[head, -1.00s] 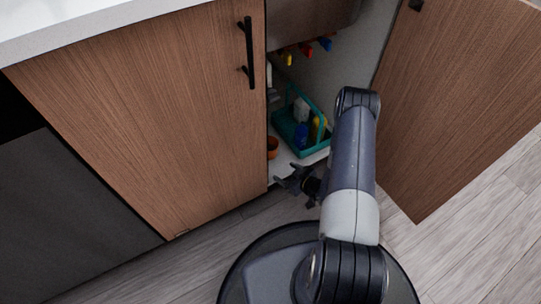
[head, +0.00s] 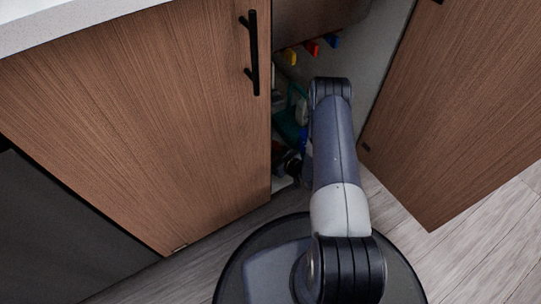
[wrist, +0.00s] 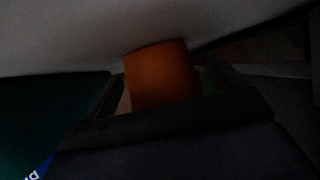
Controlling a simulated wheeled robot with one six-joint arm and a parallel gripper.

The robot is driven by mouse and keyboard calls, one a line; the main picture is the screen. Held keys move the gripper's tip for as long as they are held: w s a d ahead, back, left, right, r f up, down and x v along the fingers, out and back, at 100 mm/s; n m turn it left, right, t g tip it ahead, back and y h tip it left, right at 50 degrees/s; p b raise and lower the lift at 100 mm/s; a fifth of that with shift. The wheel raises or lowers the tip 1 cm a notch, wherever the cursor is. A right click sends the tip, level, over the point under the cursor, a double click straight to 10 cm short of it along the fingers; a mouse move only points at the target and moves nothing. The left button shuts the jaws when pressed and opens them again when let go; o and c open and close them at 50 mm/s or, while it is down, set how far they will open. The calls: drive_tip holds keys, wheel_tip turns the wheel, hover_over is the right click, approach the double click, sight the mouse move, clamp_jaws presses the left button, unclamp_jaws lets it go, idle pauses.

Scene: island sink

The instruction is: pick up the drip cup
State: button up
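The drip cup (wrist: 160,75) is an orange cup in the wrist view, at the top centre, in dim light. My gripper (wrist: 160,92) has its dark fingers apart, one on each side of the cup in the picture. Narrow gaps show between the cup and both fingers, so it looks open and not closed on the cup. In the head view my gripper (head: 289,162) is inside the open cabinet, partly hidden behind my arm and the door edge. The cup cannot be seen in the head view.
A teal caddy (head: 289,124) stands in the cabinet, mostly behind my arm; it also seems to fill the left of the wrist view (wrist: 45,110). The closed door (head: 150,120) bounds the opening on the left. The open door (head: 460,110) stands to the right.

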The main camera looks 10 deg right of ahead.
drive_tip(key=c, duration=0.9)
drive_tip(key=shift+r, duration=0.15)
drive_tip(key=shift+c, duration=0.2)
wheel_tip(320, 180, up, 10)
drive_tip(key=p, duration=0.4)
drive_tip(key=shift+f+p, duration=0.2)
drive_tip(key=shift+p, duration=0.15)
